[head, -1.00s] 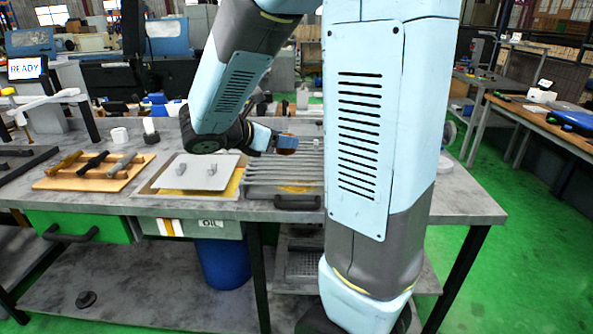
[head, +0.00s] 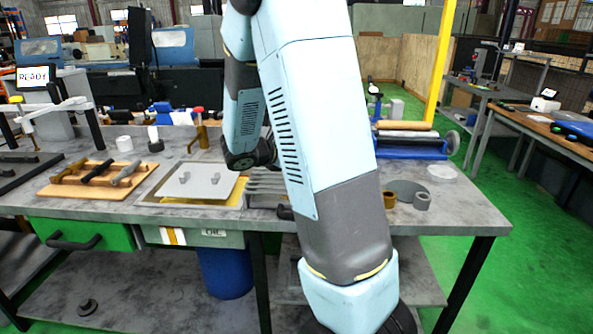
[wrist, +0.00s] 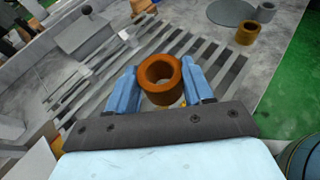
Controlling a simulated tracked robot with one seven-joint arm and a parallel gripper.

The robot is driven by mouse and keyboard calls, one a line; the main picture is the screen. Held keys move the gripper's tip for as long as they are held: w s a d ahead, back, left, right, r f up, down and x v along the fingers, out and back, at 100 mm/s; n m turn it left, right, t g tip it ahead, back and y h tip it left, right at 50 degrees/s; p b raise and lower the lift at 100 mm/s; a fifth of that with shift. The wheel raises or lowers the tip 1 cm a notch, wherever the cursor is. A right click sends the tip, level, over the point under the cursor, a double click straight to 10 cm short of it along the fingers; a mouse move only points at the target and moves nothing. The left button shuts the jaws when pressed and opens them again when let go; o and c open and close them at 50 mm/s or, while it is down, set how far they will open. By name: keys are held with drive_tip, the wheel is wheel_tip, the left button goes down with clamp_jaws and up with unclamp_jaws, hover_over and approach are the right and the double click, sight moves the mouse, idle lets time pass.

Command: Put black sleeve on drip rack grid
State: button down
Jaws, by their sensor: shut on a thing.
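My gripper (wrist: 160,82) is shut on an orange-brown sleeve (wrist: 160,72), a short hollow ring held between the two blue fingers, its open end facing the wrist camera. The drip rack grid (wrist: 205,57), a row of grey parallel slats, lies beneath and beyond it in the wrist view. I cannot tell whether the sleeve touches the slats. In the head view only the left part of the grid (head: 265,186) shows; my arm hides the rest, and the gripper and held sleeve too. No sleeve that looks clearly black shows.
A blue roller stand (head: 411,147) is behind.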

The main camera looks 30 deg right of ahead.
drive_tip(key=shift+w+d+f, duration=0.25)
drive_tip(key=shift+w+f, duration=0.05)
drive_tip(key=shift+f, duration=0.3)
drive_tip(key=shift+w+d+f, duration=0.25)
drive_tip(key=shift+f, duration=0.3)
wheel_tip(320, 180, down, 2)
drive_tip(key=shift+f, duration=0.25)
drive_tip(key=shift+c, duration=2.2)
unclamp_jaws()
drive_tip(key=shift+f, duration=0.1)
